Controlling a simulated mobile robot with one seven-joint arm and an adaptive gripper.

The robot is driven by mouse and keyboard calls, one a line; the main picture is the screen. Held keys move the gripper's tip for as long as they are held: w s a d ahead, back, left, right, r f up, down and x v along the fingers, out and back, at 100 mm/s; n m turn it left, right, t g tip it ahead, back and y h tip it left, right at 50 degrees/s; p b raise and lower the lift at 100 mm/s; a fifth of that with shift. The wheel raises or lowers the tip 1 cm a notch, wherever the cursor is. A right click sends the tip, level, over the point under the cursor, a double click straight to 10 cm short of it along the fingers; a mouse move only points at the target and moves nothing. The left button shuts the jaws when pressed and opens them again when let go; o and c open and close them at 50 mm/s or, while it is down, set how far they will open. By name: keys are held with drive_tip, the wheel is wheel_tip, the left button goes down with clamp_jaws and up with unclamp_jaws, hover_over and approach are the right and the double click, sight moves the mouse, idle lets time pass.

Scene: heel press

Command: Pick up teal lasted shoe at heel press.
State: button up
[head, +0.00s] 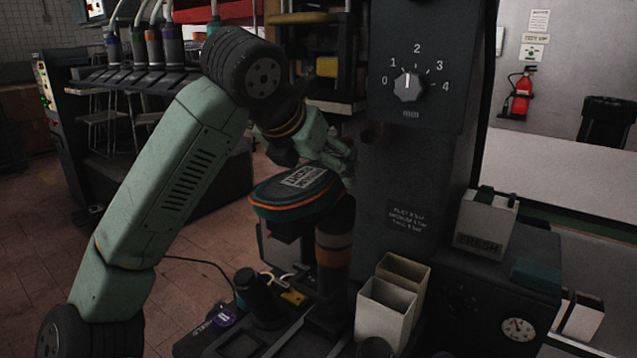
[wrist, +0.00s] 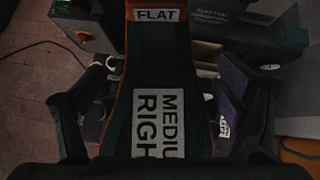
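The teal lasted shoe (head: 285,205) sits sole-up on the press, above a dark post with an orange-brown band. It has an orange stripe and a pale label on its upturned sole. In the wrist view the shoe (wrist: 150,70) runs up the middle, with "MEDIUM" and "RIGHT" on the label and "FLAT" at the far end. My gripper (head: 343,160) is at the shoe's far right end in the head view. In the wrist view its dark fingers (wrist: 163,115) are spread, one on each side of the shoe. A gap shows on the left; contact on the right is unclear.
The press column (head: 405,180) with a dial stands close beside my gripper. Open pale bins (head: 385,310) and a box marked "FRESH" (head: 484,222) are at right. A black cylinder (head: 258,298) stands on the base below. A purple item (wrist: 240,95) lies right of the shoe.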

drive_tip(key=c, duration=1.9)
drive_tip(key=shift+r, duration=0.15)
drive_tip(key=shift+c, duration=0.2)
